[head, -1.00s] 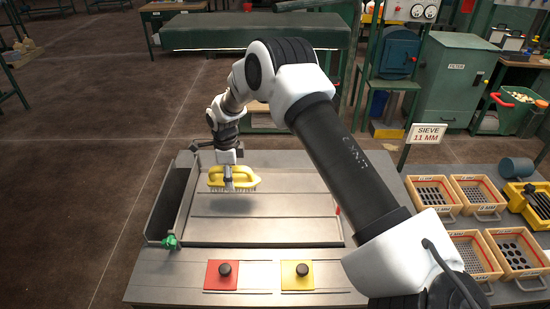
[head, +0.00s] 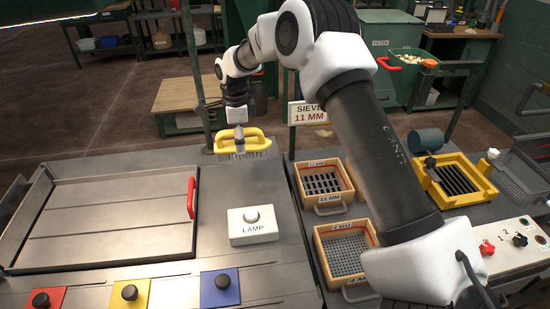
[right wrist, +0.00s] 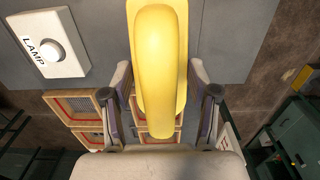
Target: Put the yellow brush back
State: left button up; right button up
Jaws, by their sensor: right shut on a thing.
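The yellow brush (head: 256,143) is held by its handle, bristles down, above the back right part of the grey table. My right gripper (head: 240,146) is shut on it. In the right wrist view the yellow handle (right wrist: 160,70) fills the middle, between the two fingers. The bristles are hidden in that view. Whether the brush touches the table I cannot tell. My left gripper is in neither view.
The white lamp box (head: 253,226) stands on the table in front of the brush. The shallow tray (head: 100,202) with a red handle (head: 191,197) lies to the left. Sieve boxes (head: 324,183), the sieve sign (head: 308,113) and a yellow rack (head: 455,182) are on the right.

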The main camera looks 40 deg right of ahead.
aim_at(235, 156)
jog(key=f, duration=0.1)
jog(key=a+f+p, duration=0.1)
jog(key=f, duration=0.3)
jog(key=shift+w+a, duration=0.25)
jog(key=shift+a, duration=0.15)
jog(key=f, duration=0.2)
jog(key=d+f+p, duration=0.1)
jog(key=f, duration=0.1)
jog(key=shift+s, duration=0.15)
jog(key=shift+f, duration=0.25)
jog(key=shift+a, duration=0.3)
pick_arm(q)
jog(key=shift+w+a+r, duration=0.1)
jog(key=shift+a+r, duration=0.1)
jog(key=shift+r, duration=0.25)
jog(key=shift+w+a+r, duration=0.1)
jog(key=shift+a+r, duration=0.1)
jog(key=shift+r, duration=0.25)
pick_arm(e)
jog(key=o, duration=1.2)
jog(key=shift+d+f, duration=0.1)
jog(key=shift+d, duration=0.05)
notch_tip(235, 156, up, 11)
jog(key=b, duration=0.2)
jog(key=shift+b, duration=0.35)
jog(key=shift+r, duration=0.7)
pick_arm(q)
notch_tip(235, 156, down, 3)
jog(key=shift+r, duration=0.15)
